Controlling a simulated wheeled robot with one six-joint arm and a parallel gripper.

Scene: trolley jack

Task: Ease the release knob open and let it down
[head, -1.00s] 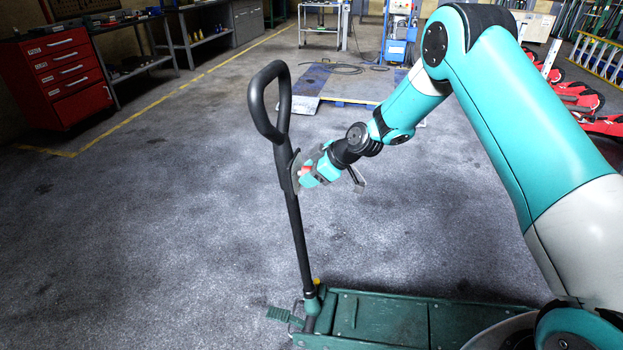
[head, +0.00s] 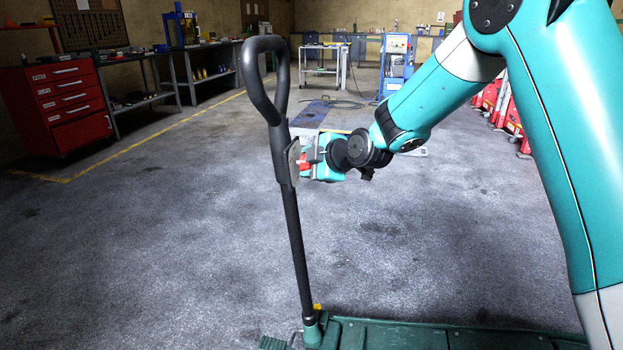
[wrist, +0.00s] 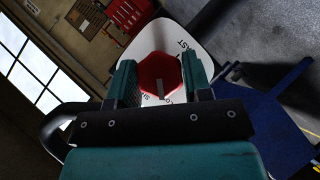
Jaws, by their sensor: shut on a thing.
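The release knob is a red octagon with a grey bar across its face. It sits on a pale plate with partly hidden lettering (wrist: 200,50), fixed to the side of the black jack handle (head: 291,225). The knob (wrist: 160,72) lies between the two teal fingers of my gripper (wrist: 160,80) in the wrist view, and they are shut on it. In the head view my gripper (head: 316,160) reaches the handle from the right, with a little of the red knob showing. The handle rises to a loop grip. The green jack body (head: 430,336) is cut off at the bottom.
A red drawer cabinet (head: 65,105) and workbenches stand at the left wall. A blue and grey platform (head: 330,112) lies on the floor behind my gripper. Red equipment (head: 505,105) stands at the right. The floor around the handle is clear.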

